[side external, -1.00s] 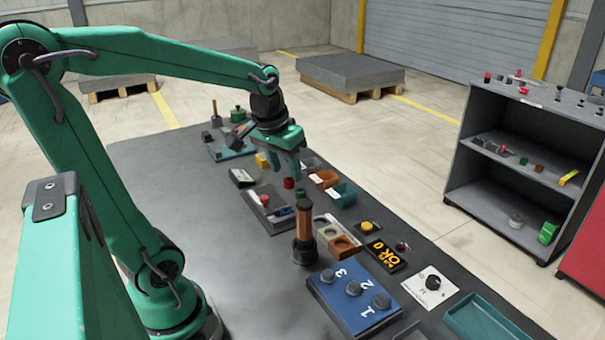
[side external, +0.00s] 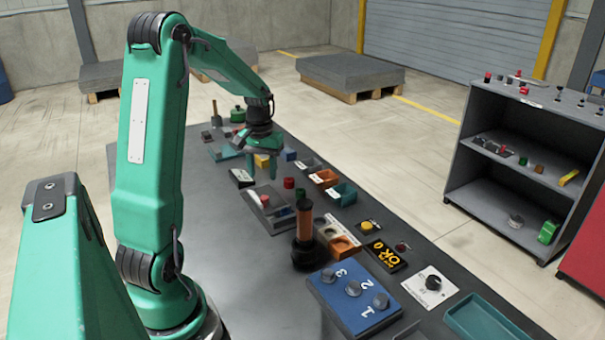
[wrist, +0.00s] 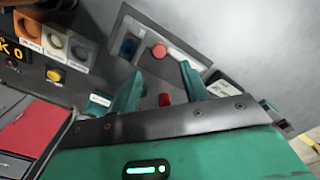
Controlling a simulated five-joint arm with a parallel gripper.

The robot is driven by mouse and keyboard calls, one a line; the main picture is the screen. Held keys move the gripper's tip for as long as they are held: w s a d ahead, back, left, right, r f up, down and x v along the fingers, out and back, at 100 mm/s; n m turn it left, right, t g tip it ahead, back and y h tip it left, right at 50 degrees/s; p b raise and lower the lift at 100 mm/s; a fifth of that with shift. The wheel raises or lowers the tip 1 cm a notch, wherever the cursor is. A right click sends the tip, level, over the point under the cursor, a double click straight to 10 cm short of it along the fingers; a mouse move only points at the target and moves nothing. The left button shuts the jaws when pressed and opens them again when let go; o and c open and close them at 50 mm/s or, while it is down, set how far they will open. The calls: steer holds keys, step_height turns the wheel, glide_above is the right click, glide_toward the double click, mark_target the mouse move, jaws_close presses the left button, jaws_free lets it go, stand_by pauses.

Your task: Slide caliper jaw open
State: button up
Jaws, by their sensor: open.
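My gripper (side external: 262,160) hangs over the far part of the dark bench, open and with nothing between its fingers. In the wrist view my gripper (wrist: 160,85) shows two green fingers spread apart. A grey fixture (side external: 277,219) with a red knob (side external: 265,199) lies nearer the camera than the gripper; in the wrist view the grey fixture (wrist: 184,53) lies beyond the fingertips, with the red knob (wrist: 160,51) on it. I cannot tell whether this fixture is the caliper. No caliper jaw can be made out clearly.
A red cylinder (side external: 289,183) stands beside the fixture. Small bins, including a teal one (side external: 342,194), line the right edge. An upright orange-handled piece (side external: 304,226) and a blue numbered panel (side external: 345,305) stand nearer. The bench's left side is clear.

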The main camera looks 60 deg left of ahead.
mark_target(264, 197)
steer(key=shift+f, duration=0.1)
steer(key=shift+f, duration=3.85)
jaws_close()
